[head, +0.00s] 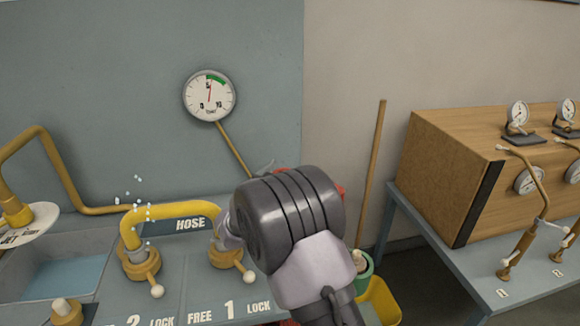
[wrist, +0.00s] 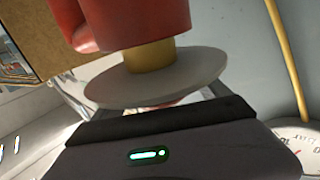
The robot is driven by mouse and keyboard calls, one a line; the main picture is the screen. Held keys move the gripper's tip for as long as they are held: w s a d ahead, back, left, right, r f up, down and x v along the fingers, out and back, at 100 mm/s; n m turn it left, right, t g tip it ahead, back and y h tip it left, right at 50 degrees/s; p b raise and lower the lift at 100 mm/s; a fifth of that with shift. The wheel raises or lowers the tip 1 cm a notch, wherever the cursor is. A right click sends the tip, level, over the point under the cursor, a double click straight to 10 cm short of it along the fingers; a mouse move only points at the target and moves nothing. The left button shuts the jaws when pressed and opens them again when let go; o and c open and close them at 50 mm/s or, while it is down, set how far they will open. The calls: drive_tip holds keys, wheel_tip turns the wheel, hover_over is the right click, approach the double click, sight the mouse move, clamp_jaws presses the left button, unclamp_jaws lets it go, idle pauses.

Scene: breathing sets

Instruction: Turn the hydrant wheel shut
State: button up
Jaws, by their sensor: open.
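The hydrant's red body (wrist: 140,20) fills the top of the wrist view. A short yellow stem (wrist: 150,55) joins it to a pale grey round wheel (wrist: 180,85), seen nearly edge-on. My gripper (wrist: 148,103) is open close to the wheel, with parts of its pale fingers at either side of it. The fingertips are mostly hidden behind the wheel, so I cannot tell whether they touch it. In the head view my wrist covers nearly all of the hydrant; only a small red part (head: 340,190) shows at its right edge.
A yellow hose pipe (head: 170,211) arches over the bench left of my wrist, with droplets beside it. A round gauge (head: 209,96) hangs on the wall above. A wooden box (head: 450,175) with gauges stands on the right table. A yellow bin (head: 382,298) is low between them.

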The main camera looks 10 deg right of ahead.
drive_tip(key=p+v, duration=0.2)
drive_tip(key=v, duration=0.8)
drive_tip(key=w+d+r+n+t+y, duration=0.1)
drive_tip(key=d, duration=0.2)
drive_tip(key=w+d+r+n+t+y, duration=0.2)
drive_tip(key=d, duration=0.1)
drive_tip(key=w+d+r+n+t+y, duration=0.1)
drive_tip(key=w+d+r+n+t, duration=0.1)
drive_tip(key=d, duration=0.1)
drive_tip(key=shift+w+d+r+y+p, duration=0.1)
drive_tip(key=shift+d+y+p, duration=0.05)
drive_tip(key=shift+y+p, duration=0.2)
drive_tip(key=s+d+f+n+g+y, duration=0.1)
drive_tip(key=s+d+f+n+y, duration=0.15)
drive_tip(key=s+y, duration=0.2)
drive_tip(key=s+d+f+n+g+y+p, duration=0.1)
drive_tip(key=s+f+n+y, duration=0.1)
drive_tip(key=s+n+y, duration=0.3)
drive_tip(key=s+d+f+n+g+y, duration=0.1)
drive_tip(key=s+f+y, duration=0.1)
drive_tip(key=s+y, duration=0.3)
drive_tip(key=shift+g+y, duration=0.3)
drive_tip(key=shift+y, duration=0.1)
drive_tip(key=b+x, duration=0.4)
drive_tip(key=x, duration=1.4)
drive_tip(key=shift+w+d+r+b, duration=0.15)
drive_tip(key=shift+w+r+b, duration=0.1)
drive_tip(key=shift+b, duration=0.1)
drive_tip(key=c, duration=1.4)
